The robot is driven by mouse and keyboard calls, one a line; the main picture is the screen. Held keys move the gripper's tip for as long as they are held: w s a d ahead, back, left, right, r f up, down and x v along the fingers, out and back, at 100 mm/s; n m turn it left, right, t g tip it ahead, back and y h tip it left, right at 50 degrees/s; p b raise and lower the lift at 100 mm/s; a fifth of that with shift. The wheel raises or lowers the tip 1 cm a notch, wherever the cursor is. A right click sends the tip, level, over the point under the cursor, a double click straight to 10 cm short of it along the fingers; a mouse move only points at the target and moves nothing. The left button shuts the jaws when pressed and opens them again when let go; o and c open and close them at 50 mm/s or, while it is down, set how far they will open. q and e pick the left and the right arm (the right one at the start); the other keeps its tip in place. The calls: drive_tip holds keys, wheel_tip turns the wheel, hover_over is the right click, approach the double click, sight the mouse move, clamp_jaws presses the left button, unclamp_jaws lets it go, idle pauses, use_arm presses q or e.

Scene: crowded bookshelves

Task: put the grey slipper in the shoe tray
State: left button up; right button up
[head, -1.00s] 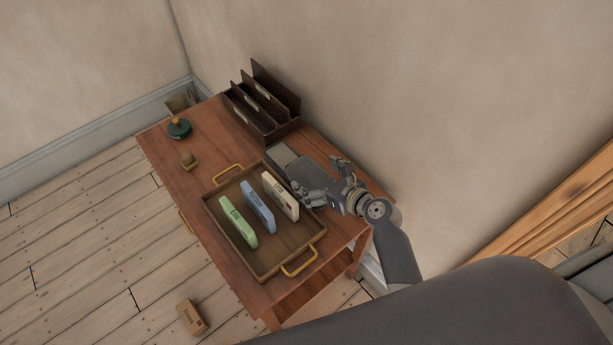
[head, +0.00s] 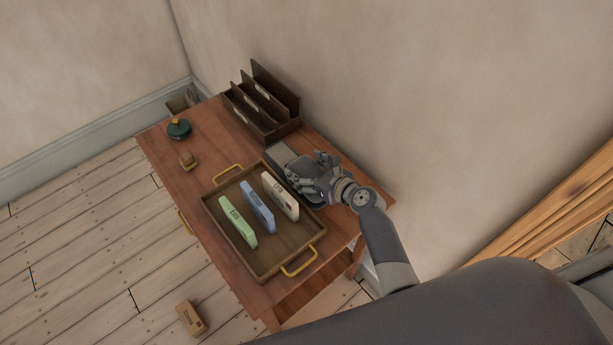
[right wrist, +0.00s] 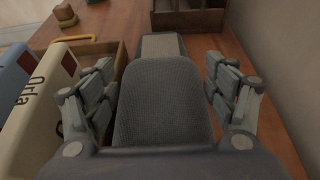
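The grey slipper (head: 276,154) lies on the wooden table between the tray and the wall. In the right wrist view its dark ribbed upper (right wrist: 162,105) is close up, with a paler flat part beyond. My right gripper (head: 308,172) is over the slipper and hides part of it. Its fingers (right wrist: 163,85) are spread on either side of the ribbed part, open; whether they touch its sides is hard to tell. A brown wooden tray (head: 262,268) with yellow handles is beside it; I cannot tell if this is the shoe tray. My left gripper is out of view.
Green, blue and cream lettered blocks stand in the tray; the cream one (head: 280,196) is close to my right gripper. A dark divided rack (head: 262,112) stands behind the slipper. The wall is close on the right. A small box (head: 191,318) lies on the floor.

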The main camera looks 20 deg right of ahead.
drive_tip(key=shift+s+f, duration=0.1)
drive_tip(key=shift+f, duration=0.15)
drive_tip(key=shift+c, duration=0.6)
drive_tip(key=shift+r, duration=0.1)
drive_tip(key=shift+r, duration=0.3)
wheel_tip(320, 180, up, 9)
drive_tip(key=p, duration=0.2)
drive_tip(key=shift+r+p, duration=0.15)
drive_tip(key=shift+p, duration=0.2)
drive_tip(key=s+d+r+n+g+y+p, duration=0.1)
drive_tip(key=s+d+r+n+y+p, duration=0.25)
drive_tip(key=r, duration=0.95)
drive_tip(key=s+r+n+g+y+b, duration=0.1)
drive_tip(key=s+r+g, duration=0.1)
drive_tip(key=s, duration=0.5)
drive_tip(key=s+a+r+n+g+y+b, duration=0.1)
drive_tip(key=s+r+n+g+b, duration=0.1)
drive_tip(key=s, duration=0.5)
drive_tip(key=shift+s+a+r, duration=0.15)
drive_tip(key=shift+a+r, duration=0.1)
drive_tip(key=shift+r, duration=0.4)
